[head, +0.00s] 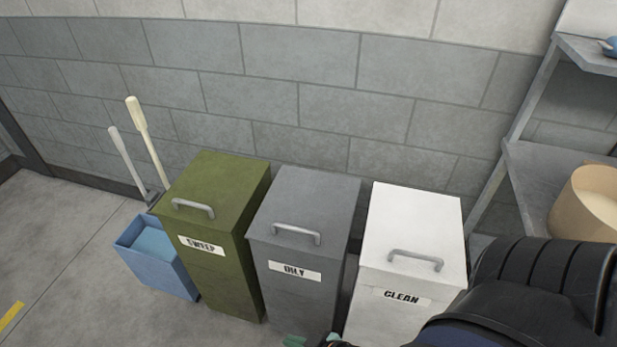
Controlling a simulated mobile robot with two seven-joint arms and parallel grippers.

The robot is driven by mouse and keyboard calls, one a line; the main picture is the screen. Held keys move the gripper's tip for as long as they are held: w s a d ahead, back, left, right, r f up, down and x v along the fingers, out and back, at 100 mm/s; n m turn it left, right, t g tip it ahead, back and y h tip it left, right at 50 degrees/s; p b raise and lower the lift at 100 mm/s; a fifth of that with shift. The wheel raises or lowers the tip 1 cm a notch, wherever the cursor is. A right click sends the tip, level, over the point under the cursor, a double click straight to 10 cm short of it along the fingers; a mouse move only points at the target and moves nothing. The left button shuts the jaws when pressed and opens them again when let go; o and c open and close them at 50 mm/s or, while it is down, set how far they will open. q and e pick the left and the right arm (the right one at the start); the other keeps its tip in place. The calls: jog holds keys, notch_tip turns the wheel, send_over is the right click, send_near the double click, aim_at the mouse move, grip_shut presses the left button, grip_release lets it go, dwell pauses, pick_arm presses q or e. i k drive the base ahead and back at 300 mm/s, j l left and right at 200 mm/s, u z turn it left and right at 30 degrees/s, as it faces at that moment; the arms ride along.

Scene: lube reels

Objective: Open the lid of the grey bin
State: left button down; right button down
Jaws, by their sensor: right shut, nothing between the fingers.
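The grey bin (302,240) stands in the middle of a row of three, labelled OILY on its front. Its lid (306,205) is down, with a metal bar handle (296,235) near the front edge. My right gripper (312,342) shows only at the bottom edge, below and in front of the grey bin, with teal tips partly cut off by the frame. It is shut, holds nothing, and appears apart from the lid handle. My left gripper is not in view.
A green SWEEP bin (217,205) stands left of the grey bin and a white CLEAN bin (410,230) stands right, both with lids down. A blue box (170,272) and pale-handled tools (145,135) are at left. Metal shelving (540,180) stands at right. The left floor is mostly clear.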

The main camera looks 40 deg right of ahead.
aim_at(307, 211)
jog(key=i+j+z, duration=0.15)
jog(key=z, duration=0.2)
jog(key=i+j+z, duration=0.1)
jog(key=z, duration=0.25)
jog(key=j+z, duration=0.35)
jog(key=i+j+z, duration=0.15)
jog(key=j+z, duration=0.75)
jog(key=j, duration=0.25)
